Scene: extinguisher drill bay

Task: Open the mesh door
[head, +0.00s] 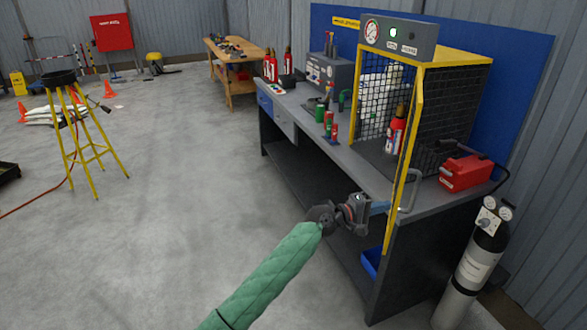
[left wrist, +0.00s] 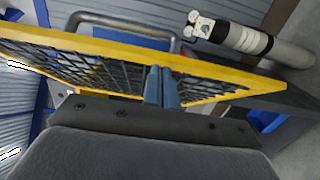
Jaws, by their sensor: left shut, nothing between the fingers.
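The mesh door (head: 404,150) has a yellow frame and stands swung out from the cage, seen almost edge-on in the head view. Its grey handle (head: 409,190) is on its right side. My left gripper (head: 379,208) is shut and empty, at the door's left side near its lower part. In the left wrist view the blue fingers (left wrist: 162,86) are close together against or just short of the door's yellow frame (left wrist: 205,70); contact is unclear. The handle (left wrist: 125,22) shows beyond the frame there. My right gripper is not in view.
The cage (head: 460,54) stands on the workbench (head: 345,165) with a red extinguisher (head: 396,132) inside. A red case (head: 465,172) sits at the bench's right end. A grey cylinder (head: 470,268) stands on the floor at right.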

